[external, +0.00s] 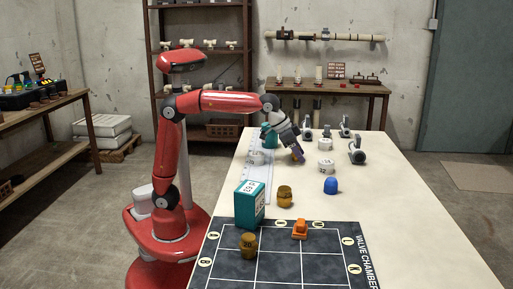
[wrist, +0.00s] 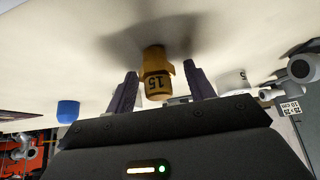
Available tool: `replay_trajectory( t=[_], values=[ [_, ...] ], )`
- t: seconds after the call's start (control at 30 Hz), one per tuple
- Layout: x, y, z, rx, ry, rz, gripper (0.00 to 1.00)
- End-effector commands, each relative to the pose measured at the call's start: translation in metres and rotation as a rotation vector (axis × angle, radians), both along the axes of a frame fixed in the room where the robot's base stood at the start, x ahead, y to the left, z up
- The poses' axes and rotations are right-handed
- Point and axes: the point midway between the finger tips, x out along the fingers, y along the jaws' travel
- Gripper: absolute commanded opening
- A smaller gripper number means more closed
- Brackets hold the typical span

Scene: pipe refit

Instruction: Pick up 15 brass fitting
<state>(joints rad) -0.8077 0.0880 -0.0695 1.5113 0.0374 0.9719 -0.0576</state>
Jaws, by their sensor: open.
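The brass fitting marked 15 (wrist: 157,75) is a yellow-brown piece on the pale tabletop in the wrist view. My gripper (wrist: 158,88) is open, with one purple finger on each side of the fitting and a visible gap on both sides. In the external view my gripper (external: 298,153) is low over the table's left-middle part, tilted down to the right. There the fitting is mostly hidden by the gripper.
Another brass fitting (external: 285,197) stands nearer, beside a teal box (external: 249,204). A brass fitting marked 20 (external: 248,245) and an orange piece (external: 300,229) are on the dark grid mat (external: 325,265). A blue cap (external: 331,185), white fittings (external: 325,166) and grey valves (external: 357,151) stand around.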

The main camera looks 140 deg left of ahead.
Motion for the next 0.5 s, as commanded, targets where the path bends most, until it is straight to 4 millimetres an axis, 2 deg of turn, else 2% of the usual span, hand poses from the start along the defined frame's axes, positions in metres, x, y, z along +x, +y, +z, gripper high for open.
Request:
replay_trajectory(
  t=[0.13,0.4,0.5],
  values=[
    [0.0,-0.0002,0.0003,0.0,0.0,0.0,0.53],
    [-0.0003,-0.0003,0.0005,0.0,0.0,0.0,0.18],
    [-0.0002,-0.0004,0.0008,0.0,0.0,0.0,0.08]
  ],
)
